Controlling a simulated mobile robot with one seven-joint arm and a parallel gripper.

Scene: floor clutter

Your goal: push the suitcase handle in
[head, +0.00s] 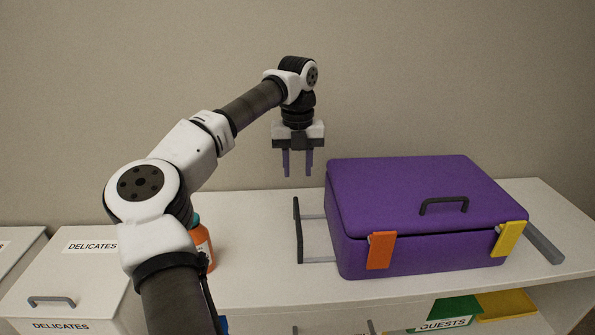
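A purple suitcase (415,190) lies flat and closed on a white shelf top. Its pull-out handle (298,232) sticks out to the left: a dark crossbar on two thin grey rods, with a clear gap between crossbar and suitcase. A dark carry handle (443,204) is on the lid. An orange latch (381,250) and a yellow latch (509,238) are at the front. My gripper (297,174) points down with its fingers apart and nothing between them. In the picture it is above the pull-out handle and touches nothing.
An orange bottle (202,243) stands left of the handle, partly hidden by my arm. A grey bar (544,243) lies at the suitcase's right. White bins labelled DELICATES (78,271) are at the left. The white top (255,275) is clear in front of the handle.

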